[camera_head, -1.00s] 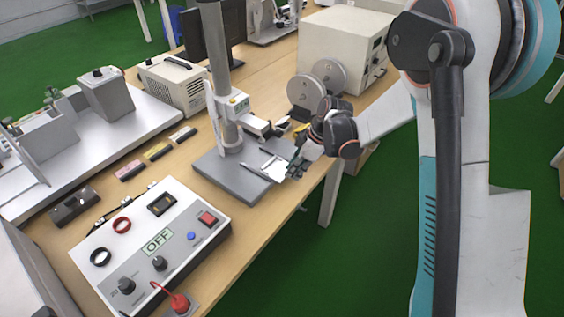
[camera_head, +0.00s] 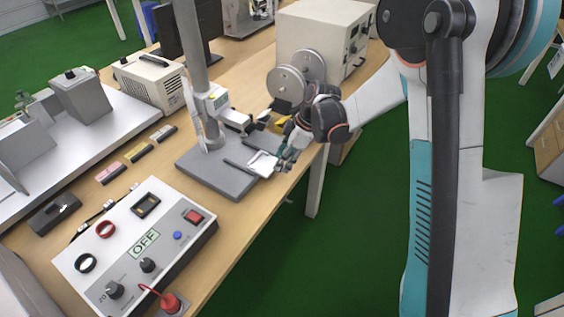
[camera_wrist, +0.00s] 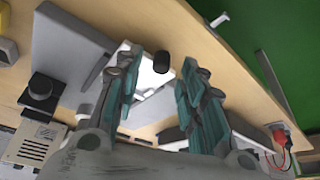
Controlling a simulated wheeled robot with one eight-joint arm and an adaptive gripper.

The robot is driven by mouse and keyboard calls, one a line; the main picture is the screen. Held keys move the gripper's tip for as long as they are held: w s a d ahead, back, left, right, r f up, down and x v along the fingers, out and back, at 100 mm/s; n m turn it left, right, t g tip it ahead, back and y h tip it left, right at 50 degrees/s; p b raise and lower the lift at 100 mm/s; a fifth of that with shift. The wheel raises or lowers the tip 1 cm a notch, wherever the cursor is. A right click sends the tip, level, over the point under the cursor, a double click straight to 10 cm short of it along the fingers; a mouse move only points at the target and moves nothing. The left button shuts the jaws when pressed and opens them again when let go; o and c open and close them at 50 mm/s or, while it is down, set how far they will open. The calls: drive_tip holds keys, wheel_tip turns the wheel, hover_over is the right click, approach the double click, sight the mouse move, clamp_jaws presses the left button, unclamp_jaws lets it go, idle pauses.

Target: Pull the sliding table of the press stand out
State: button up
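The press stand has a grey upright column (camera_head: 192,60) on a flat grey base (camera_head: 205,172) at the table's front edge. Its small white sliding table (camera_head: 262,163) lies at the base's right side, by the edge. My gripper (camera_head: 285,154) is right beside the sliding table's outer end. In the wrist view the white sliding table (camera_wrist: 150,80) shows between my two teal-padded fingers (camera_wrist: 158,60), which are apart. A black knob (camera_wrist: 161,62) appears between the fingertips; I see no finger touching it. In the head view the knob is hidden.
A control box (camera_head: 135,240) reading OFF stands nearer on the table. A cream cabinet (camera_head: 325,35) and round metal discs (camera_head: 287,83) stand farther along. Green floor (camera_head: 370,200) is open beyond the front edge, and a table leg (camera_head: 315,185) stands below it.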

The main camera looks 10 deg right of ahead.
drive_tip(key=v, duration=0.9)
drive_tip(key=shift+d+r, duration=0.15)
drive_tip(key=shift+r, duration=0.25)
drive_tip(key=shift+s+r, duration=0.1)
drive_tip(key=s+d+r+m+t+h, duration=0.2)
drive_tip(key=s+d+r+m+t, duration=0.15)
drive_tip(key=s+r+m, duration=0.6)
drive_tip(key=s+d+r+m+t+h, duration=0.1)
drive_tip(key=s+d+m, duration=0.4)
drive_tip(key=s, duration=1.1)
drive_tip(key=shift+m+t+h, duration=0.65)
drive_tip(key=shift+t+h, duration=0.05)
drive_tip(key=shift+t, duration=0.25)
